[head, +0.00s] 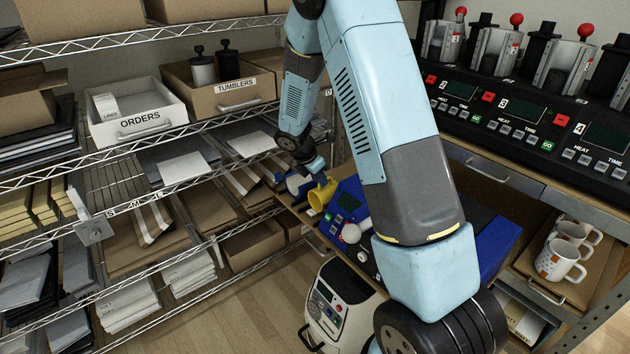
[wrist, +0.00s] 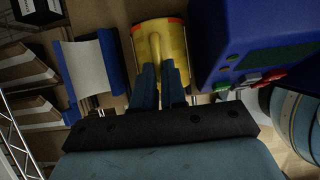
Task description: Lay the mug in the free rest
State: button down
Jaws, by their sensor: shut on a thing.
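The yellow mug (head: 318,197) is at the left end of the bench, beside the blue press. It also shows in the wrist view (wrist: 140,50), on its side with the handle towards my wrist. My gripper (wrist: 161,78) is shut on the handle; in the head view my gripper (head: 320,174) is small and above the mug. A blue piece with a white curved face (wrist: 88,68), which looks like a rest, is left of the mug and apart from it. It shows in the head view (head: 295,183) too. I cannot tell whether the mug touches the bench.
The blue press (head: 347,201) stands close to the mug's right. A wire shelf with boxes, including the ORDERS box (head: 140,125), is on the left. White mugs (head: 558,259) stand on a board at right. A row of presses (head: 510,110) lines the back.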

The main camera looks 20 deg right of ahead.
jog(key=shift+f, duration=0.85)
jog(key=c, duration=1.1)
grip_release()
jog(key=shift+o, duration=0.3)
jog(key=shift+f, duration=0.1)
jog(key=o, duration=1)
jog(key=shift+o, duration=0.2)
jog(key=shift+r, duration=0.2)
jog(key=shift+r, duration=3.85)
